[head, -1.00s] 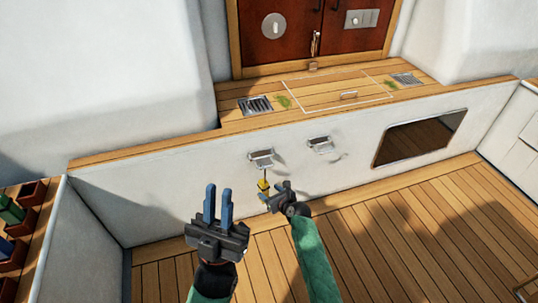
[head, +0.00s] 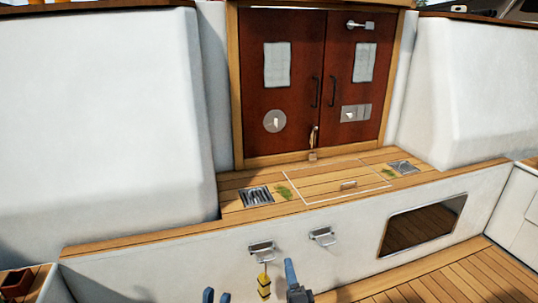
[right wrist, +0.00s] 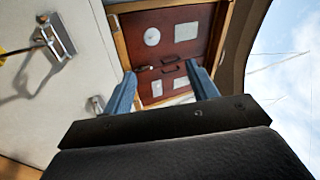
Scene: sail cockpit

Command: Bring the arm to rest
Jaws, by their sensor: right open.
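My left gripper (head: 216,296) shows only its two blue fingertips at the bottom edge of the head view. They stand apart with nothing between them. My right gripper (head: 292,275) is just right of it, seen edge-on below the wall brackets. In the right wrist view its two blue fingers (right wrist: 163,90) are spread wide and empty, with the red-brown doors (right wrist: 175,50) in the distance between them. A yellow item (head: 264,285) hangs from the left metal bracket (head: 262,250) on the white wall, left of my right gripper and apparently apart from it.
A second metal bracket (head: 323,237) is on the same wall. Above it is a wooden ledge (head: 235,208) with drain grates and a hatch outline. A dark rectangular opening (head: 422,225) is at right. A bin (head: 17,284) stands at lower left. The wooden floor (head: 470,275) at right is clear.

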